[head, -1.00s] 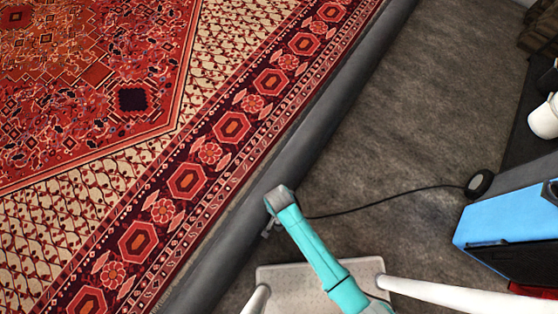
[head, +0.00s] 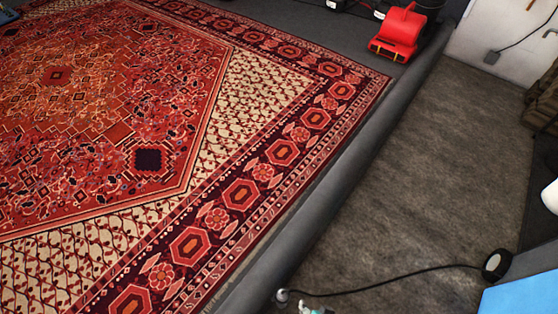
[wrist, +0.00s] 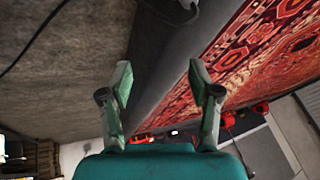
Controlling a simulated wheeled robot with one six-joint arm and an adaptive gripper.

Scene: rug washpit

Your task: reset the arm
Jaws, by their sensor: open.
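My gripper (wrist: 160,82) is open and empty in the wrist view, its two fingers spread wide apart. Between and beyond the fingers lies the dark grey padded edge (wrist: 165,55) of the pit, with nothing between the fingertips. In the head view only a small piece of my arm shows at the bottom edge, and the gripper itself is not clear there.
A red patterned rug (head: 110,110) lies flat left of the long grey edge roll (head: 345,165). A red blower (head: 400,32) stands at the back. A black cable (head: 390,285) crosses the floor near a blue box (head: 525,295). The brown-grey floor (head: 440,170) is mostly clear.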

